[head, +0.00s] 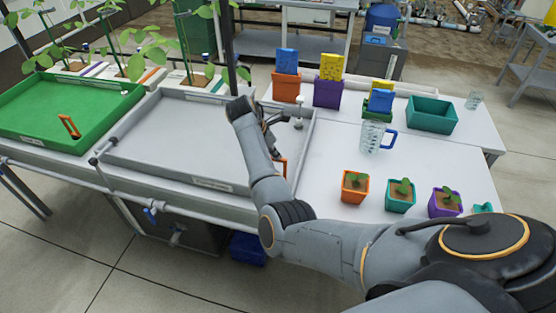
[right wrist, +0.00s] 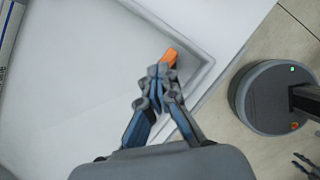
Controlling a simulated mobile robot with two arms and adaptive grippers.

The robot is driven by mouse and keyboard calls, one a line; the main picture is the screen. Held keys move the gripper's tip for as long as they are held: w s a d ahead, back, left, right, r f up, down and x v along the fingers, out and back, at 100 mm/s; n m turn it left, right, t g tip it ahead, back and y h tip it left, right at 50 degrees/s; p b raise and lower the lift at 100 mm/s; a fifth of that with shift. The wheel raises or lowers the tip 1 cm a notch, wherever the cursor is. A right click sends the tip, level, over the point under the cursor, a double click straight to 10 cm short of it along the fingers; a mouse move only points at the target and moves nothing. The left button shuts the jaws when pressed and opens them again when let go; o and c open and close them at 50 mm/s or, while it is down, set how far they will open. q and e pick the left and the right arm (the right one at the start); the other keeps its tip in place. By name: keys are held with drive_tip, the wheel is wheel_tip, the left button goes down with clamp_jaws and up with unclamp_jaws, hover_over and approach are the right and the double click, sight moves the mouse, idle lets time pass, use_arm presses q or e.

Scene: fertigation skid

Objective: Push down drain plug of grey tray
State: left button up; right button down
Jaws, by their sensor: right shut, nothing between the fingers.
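The grey tray (head: 180,135) lies in the middle of the head view, and its pale floor and corner fill the right wrist view (right wrist: 85,85). An orange piece, seemingly its drain plug (head: 281,168), is near the front right corner, partly hidden behind my right arm. In the right wrist view the orange piece (right wrist: 171,56) shows just beyond the fingertips of my right gripper (right wrist: 160,72). The right gripper (head: 274,140) is shut and empty, pointing down; I cannot tell whether it touches the plug. A dark finger-like part at the wrist view's lower right may be my left gripper (right wrist: 307,166).
A white upright fitting (head: 299,112) stands at the tray's right side. The green tray (head: 50,110) with an orange handle (head: 69,127) is at the left. Right of the grey tray are a clear jug (head: 371,137) and potted seedlings (head: 355,187).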

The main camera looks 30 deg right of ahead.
drive_tip(key=shift+f+b, duration=0.35)
drive_tip(key=shift+f, duration=1.65)
drive_tip(key=shift+s+a+f, duration=0.15)
drive_tip(key=shift+s, duration=0.25)
drive_tip(key=shift+f, duration=0.2)
drive_tip(key=shift+a, duration=0.1)
drive_tip(key=a+f+p+v, duration=0.1)
drive_tip(key=p+v, duration=0.2)
drive_tip(key=v, duration=1.1)
drive_tip(key=shift+w+a, duration=0.35)
drive_tip(key=shift+a, duration=0.05)
